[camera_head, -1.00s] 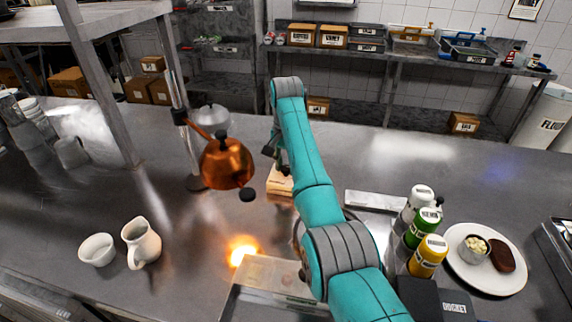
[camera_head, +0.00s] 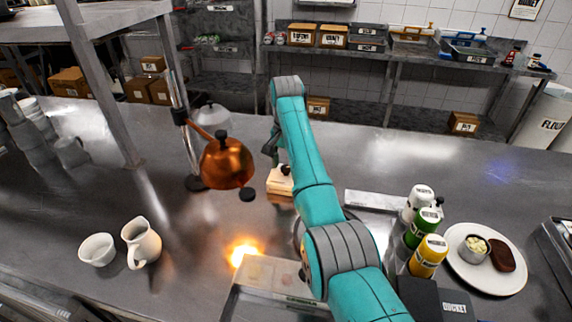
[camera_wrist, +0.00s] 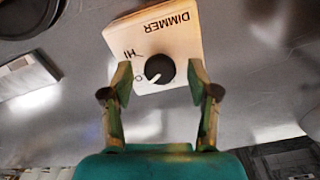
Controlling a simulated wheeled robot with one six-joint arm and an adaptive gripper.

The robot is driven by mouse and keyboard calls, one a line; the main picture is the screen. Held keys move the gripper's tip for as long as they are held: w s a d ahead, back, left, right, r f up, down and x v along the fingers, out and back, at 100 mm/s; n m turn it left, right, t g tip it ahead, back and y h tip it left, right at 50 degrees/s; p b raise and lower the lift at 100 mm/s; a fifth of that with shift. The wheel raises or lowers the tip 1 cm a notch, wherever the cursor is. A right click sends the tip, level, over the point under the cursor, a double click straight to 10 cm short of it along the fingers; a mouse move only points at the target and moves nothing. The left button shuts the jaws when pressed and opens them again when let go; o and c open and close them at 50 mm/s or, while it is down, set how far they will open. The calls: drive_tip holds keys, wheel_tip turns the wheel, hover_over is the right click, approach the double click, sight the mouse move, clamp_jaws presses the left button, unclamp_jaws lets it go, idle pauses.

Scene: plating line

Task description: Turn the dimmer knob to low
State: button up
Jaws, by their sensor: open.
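The dimmer (camera_head: 279,187) is a pale box on the steel counter, partly hidden by my arm in the head view. In the wrist view, the dimmer box (camera_wrist: 172,33) shows DIMMER and HI printed upside down. Its round black knob (camera_wrist: 160,69) has a white pointer mark aimed to the lower left of the picture. My gripper (camera_wrist: 160,80) is open, with one finger on each side of the knob and visible gaps between. I cannot tell how far the fingertips are above the box face. In the head view the gripper is mostly hidden behind my arm.
A copper lamp (camera_head: 227,165) hangs on a stand close left of the dimmer. A bright glow (camera_head: 243,252) shows on the counter. A white jug (camera_head: 141,243) and bowl (camera_head: 97,250) stand left. Bottles (camera_head: 428,256) and a plate (camera_head: 487,283) stand right.

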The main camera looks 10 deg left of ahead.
wheel_tip(320, 180, up, 7)
drive_tip(key=shift+r, duration=0.2)
idle(0.4)
